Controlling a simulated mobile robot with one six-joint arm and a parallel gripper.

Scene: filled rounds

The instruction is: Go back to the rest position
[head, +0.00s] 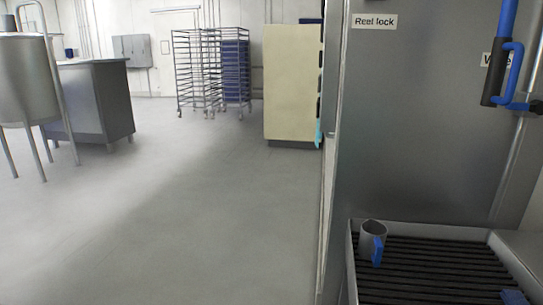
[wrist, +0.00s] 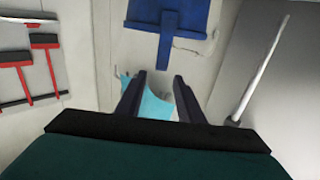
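My gripper (wrist: 158,78) shows in the wrist view as two dark fingers standing apart, with nothing held between them. It is open. Behind and between the fingers is a light-blue, cloth-like thing (wrist: 152,107), partly hidden by them; I cannot tell its distance. In the head view my gripper and arm do not show.
On the right stands a grey panel (head: 420,110) labelled "Reel lock", with a blue handle (head: 510,60). Below, a mug (head: 371,236) stands on a ribbed tray (head: 352,265). A steel vessel (head: 25,85) and counter (head: 103,100) are left. Open floor (head: 190,210) lies between.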

